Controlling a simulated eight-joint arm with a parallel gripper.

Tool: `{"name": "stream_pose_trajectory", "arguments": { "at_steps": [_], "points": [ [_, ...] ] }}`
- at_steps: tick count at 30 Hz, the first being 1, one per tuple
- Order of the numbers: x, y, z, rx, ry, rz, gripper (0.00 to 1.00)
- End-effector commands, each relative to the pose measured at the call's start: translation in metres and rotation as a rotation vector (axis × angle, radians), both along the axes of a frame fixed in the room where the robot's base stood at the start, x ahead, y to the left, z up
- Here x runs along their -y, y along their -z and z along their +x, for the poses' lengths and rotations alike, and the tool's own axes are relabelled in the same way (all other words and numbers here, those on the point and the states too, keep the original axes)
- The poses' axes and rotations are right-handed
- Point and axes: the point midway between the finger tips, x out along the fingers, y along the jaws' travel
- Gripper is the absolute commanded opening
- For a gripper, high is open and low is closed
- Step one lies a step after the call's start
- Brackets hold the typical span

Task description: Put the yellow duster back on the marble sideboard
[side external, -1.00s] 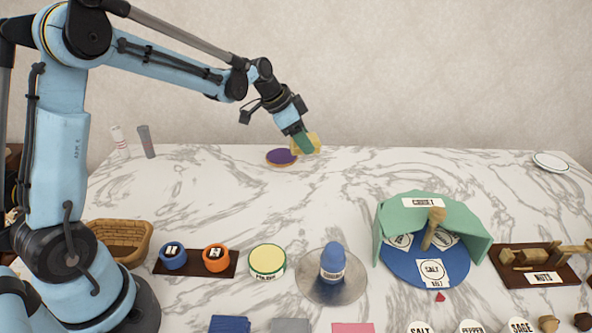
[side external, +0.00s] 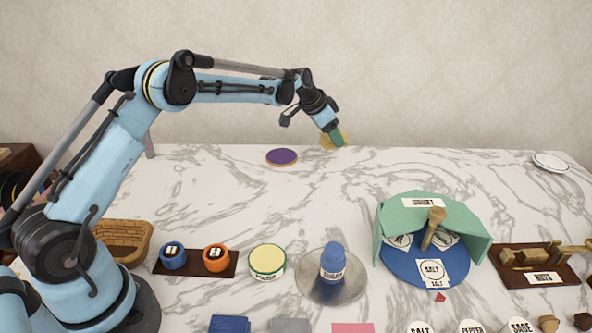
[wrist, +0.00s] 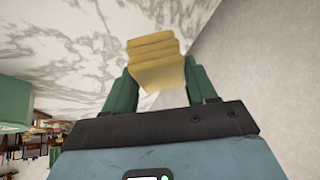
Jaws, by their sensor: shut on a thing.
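The yellow duster is a folded yellow cloth; it shows in the wrist view (wrist: 157,62) between the two green fingers and in the side view (side external: 330,140) at the end of my arm. My gripper (side external: 336,134) is shut on it, near the back edge of the marble sideboard (side external: 300,205). In the wrist view my gripper (wrist: 162,88) has the duster sticking out past its fingertips. The side view does not clearly show how far the duster is above the marble.
A purple disc (side external: 282,157) lies at the back, left of my gripper. A white plate (side external: 551,162) lies far right. A green-draped blue stand (side external: 428,265), a blue bottle (side external: 333,262) and a basket (side external: 123,243) stand in front. The marble in the middle and back right is clear.

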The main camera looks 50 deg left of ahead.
Motion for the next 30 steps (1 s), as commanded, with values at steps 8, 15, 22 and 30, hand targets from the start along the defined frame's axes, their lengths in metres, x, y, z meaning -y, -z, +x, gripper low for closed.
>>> {"name": "stream_pose_trajectory", "arguments": {
  "at_steps": [8,15,22,30],
  "points": [
    [-0.015,0.013,0.006,0.001,0.001,-0.001,0.28],
    [-0.015,0.042,0.006,0.001,0.001,-0.001,0.28],
    [-0.015,0.05,0.006,0.001,0.001,-0.001,0.28],
    [-0.015,0.053,0.006,0.001,0.001,-0.001,0.63]
  ]
}}
